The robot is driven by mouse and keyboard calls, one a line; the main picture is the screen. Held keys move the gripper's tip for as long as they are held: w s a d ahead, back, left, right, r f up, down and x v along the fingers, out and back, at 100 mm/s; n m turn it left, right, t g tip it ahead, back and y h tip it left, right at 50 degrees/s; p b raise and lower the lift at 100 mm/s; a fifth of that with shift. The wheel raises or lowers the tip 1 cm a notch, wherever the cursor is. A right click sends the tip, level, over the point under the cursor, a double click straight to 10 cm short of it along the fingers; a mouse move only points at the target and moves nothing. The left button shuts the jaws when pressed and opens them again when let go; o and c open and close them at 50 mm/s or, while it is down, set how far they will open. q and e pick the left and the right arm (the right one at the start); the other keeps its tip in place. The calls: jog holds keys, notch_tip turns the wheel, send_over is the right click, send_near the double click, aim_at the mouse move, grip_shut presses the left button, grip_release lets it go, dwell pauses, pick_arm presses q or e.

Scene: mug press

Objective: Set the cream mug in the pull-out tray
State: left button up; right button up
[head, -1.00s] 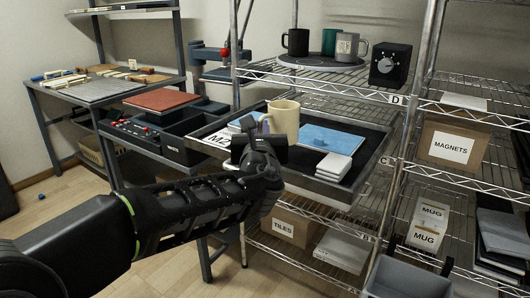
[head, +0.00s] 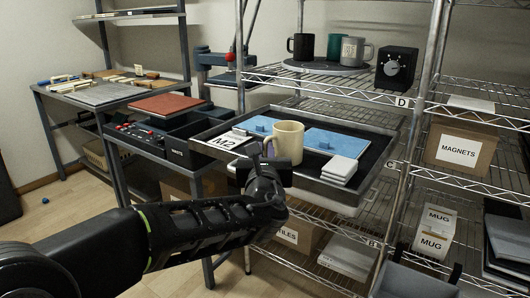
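The cream mug (head: 289,143) is upright, with its handle on its left side, over the front middle of the pull-out tray (head: 352,196). I cannot tell whether its base touches the tray floor. My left gripper (head: 264,164) is at the handle side of the mug, at the tray's front edge. It appears shut on the mug's handle, though its fingertips are partly hidden. My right gripper is not in view.
In the tray are a blue pad (head: 336,142), a smaller blue piece (head: 259,125), white tiles (head: 340,168) and an M2 card (head: 229,143). Other mugs (head: 352,49) stand on the shelf above. A black box with a dial (head: 396,68) is beside them.

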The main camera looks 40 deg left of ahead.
pick_arm(q)
jog(key=o, duration=0.4)
jog(key=p+v, duration=0.1)
jog(key=v, duration=1.1)
jog(key=shift+p, duration=0.35)
